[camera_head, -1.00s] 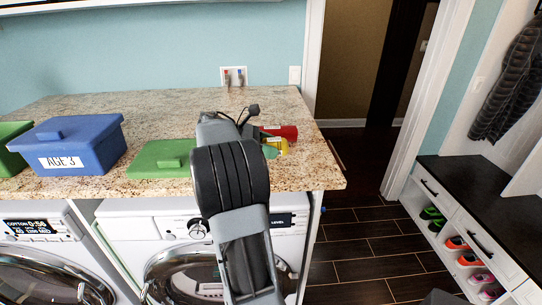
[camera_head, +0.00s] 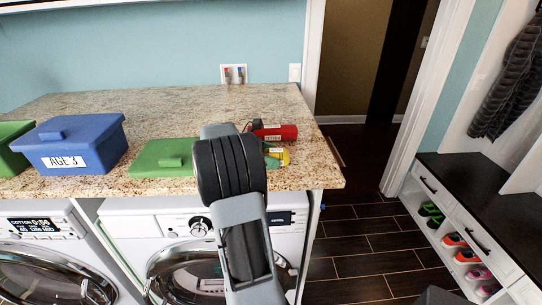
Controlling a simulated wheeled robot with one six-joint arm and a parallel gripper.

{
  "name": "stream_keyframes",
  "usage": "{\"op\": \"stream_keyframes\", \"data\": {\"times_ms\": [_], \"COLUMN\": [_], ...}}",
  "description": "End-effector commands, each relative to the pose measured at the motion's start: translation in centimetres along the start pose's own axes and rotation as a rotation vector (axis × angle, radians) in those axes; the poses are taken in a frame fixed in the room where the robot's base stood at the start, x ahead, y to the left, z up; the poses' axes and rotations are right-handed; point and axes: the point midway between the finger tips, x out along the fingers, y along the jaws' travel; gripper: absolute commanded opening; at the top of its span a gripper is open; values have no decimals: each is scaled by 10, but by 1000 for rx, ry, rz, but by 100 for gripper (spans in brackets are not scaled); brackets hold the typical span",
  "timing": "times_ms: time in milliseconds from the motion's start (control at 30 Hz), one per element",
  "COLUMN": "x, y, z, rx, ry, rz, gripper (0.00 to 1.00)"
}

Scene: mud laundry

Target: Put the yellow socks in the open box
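The yellow socks (camera_head: 284,157) are a small yellow roll with a pale label, lying on the granite counter near its right end, just right of my arm. A green box (camera_head: 14,150) stands at the far left, cut off by the picture edge and partly behind the blue box; its inside is not clearly seen. A green lid (camera_head: 158,160) lies flat on the counter. My arm rises in front of the counter and hides most of my gripper. A small dark part shows by the red roll, but the fingers and their opening cannot be made out.
A red labelled roll (camera_head: 276,132) lies right behind the yellow socks, with a bit of green beside them. A closed blue box (camera_head: 80,153) labelled AGE 3 stands left of the lid. Washers stand under the counter (camera_head: 170,105), whose back middle is clear.

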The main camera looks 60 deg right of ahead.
Motion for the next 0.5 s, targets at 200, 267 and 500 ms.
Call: {"op": "stream_keyframes", "data": {"times_ms": [200,267,500], "x": [0,0,0], "y": [0,0,0], "z": [0,0,-1], "rx": [1,1,3], "ry": [0,0,0], "rz": [0,0,0], "gripper": [85,85,85]}}
